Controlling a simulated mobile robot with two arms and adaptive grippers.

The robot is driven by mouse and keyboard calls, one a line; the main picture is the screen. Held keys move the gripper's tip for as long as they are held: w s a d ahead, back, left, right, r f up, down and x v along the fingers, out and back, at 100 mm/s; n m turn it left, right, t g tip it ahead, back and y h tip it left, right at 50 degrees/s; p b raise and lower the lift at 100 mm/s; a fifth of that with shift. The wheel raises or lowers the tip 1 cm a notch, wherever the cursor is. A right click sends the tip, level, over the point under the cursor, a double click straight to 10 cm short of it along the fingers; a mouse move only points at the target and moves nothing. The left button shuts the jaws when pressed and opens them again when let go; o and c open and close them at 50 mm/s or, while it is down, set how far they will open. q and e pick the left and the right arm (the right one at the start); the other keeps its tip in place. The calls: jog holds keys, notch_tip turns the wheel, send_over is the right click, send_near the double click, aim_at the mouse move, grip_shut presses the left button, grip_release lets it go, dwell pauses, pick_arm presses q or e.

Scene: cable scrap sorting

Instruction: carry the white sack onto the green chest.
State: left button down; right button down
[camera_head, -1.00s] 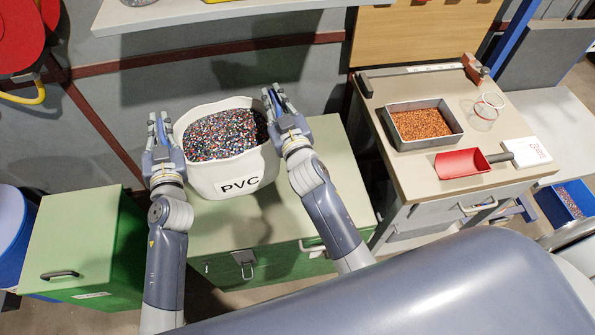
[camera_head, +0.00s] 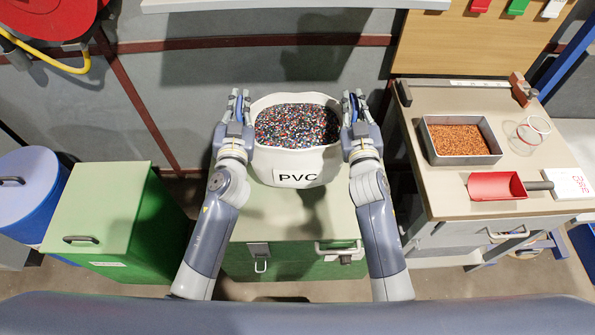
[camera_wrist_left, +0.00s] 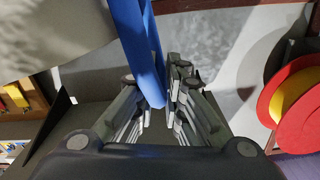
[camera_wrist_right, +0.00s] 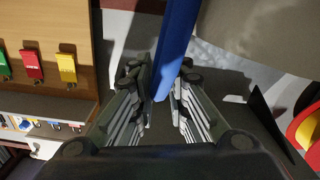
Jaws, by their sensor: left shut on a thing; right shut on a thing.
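The white sack (camera_head: 262,168), marked PVC and full of multicoloured granules, is upright between my two grippers. It is above the pale top of the green chest (camera_head: 240,228), which has a latch and a handle on its front; I cannot tell whether sack and chest touch. My left gripper (camera_head: 238,98) is shut on a blue strap (camera_wrist_left: 140,45) at the sack's left side. My right gripper (camera_head: 352,100) is shut on another blue strap (camera_wrist_right: 176,45) at its right side. The sack's pale wall shows in the left wrist view (camera_wrist_left: 45,30) and right wrist view (camera_wrist_right: 265,35).
Left stand another green box (camera_head: 100,215) with a lid handle and a blue drum (camera_head: 30,190). Right is a workbench (camera_head: 450,205) with a granule tray (camera_head: 427,146), a red scoop (camera_head: 495,186) and a glass jar (camera_head: 522,138). A shelf edge (camera_head: 290,5) is behind.

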pick_arm(q)
jog(key=shift+a, duration=0.3)
pick_arm(e)
jog(key=shift+d+f, duration=0.1)
jog(key=shift+d, duration=0.2)
